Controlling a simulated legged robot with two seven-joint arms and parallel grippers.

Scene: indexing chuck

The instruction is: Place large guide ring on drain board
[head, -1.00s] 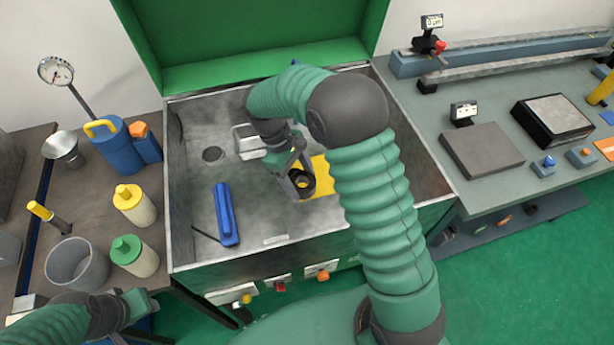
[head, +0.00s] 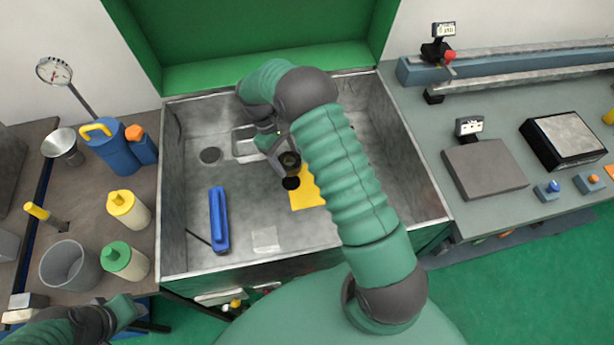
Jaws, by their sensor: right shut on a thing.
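My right gripper (head: 284,167) is inside the grey metal sink basin, shut on a dark ring (head: 290,159), which looks like the large guide ring. The ring is held above the basin floor, near the upper left corner of a yellow sheet (head: 308,189); its exact height is hard to tell. My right forearm hides part of the basin behind it. A light metal tray (head: 240,151) lies behind and left of the gripper. I cannot tell for sure which surface is the drain board. My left gripper (head: 136,317) is at the lower left, away from the basin, its jaws unclear.
A blue brush-like bar (head: 219,220) lies in the basin, left of the ring, near a round drain (head: 210,155). Bottles (head: 127,209) and a grey bucket (head: 70,265) crowd the left bench. The basin wall (head: 163,220) stands between. The basin's front right floor looks clear.

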